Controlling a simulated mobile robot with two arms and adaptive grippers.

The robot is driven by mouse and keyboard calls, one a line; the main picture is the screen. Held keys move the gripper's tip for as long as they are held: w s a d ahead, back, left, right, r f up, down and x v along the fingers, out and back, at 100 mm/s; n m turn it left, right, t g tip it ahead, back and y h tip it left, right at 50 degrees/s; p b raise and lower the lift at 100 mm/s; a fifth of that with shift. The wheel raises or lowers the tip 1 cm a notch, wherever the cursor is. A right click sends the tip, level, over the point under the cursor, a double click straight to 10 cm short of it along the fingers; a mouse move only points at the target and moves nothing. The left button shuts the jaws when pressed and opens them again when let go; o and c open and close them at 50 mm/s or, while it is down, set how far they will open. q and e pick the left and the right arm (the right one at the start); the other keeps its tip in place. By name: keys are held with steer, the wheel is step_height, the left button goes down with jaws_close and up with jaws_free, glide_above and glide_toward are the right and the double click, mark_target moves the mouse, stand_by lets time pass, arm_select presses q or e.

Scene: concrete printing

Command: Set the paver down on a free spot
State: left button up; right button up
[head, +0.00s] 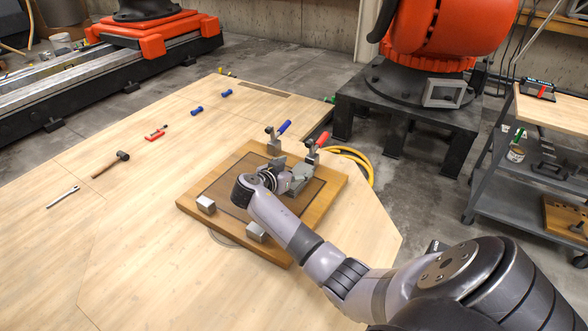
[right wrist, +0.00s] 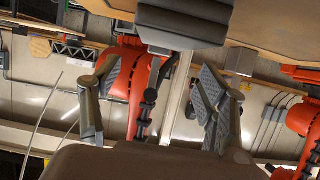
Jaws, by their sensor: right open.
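My right gripper (head: 295,176) is over the far part of a wooden board (head: 331,185) in the head view. Its fingers stand apart in the right wrist view (right wrist: 157,80), with nothing visible between them. The board lies on the pale table and has a dark rectangular area (head: 226,187) in its middle. I cannot make out a paver for certain; my right arm and gripper cover part of the board. A dark grey block-like shape (right wrist: 180,22) at the top of the right wrist view cannot be identified. My left gripper is not in view.
A mallet (head: 112,164), a wrench (head: 62,197) and a red clamp (head: 156,134) lie left. The table's left part is mostly clear.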

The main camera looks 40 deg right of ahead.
steer(key=b+v, duration=0.1)
steer(key=v, duration=1)
steer(key=shift+a, duration=0.3)
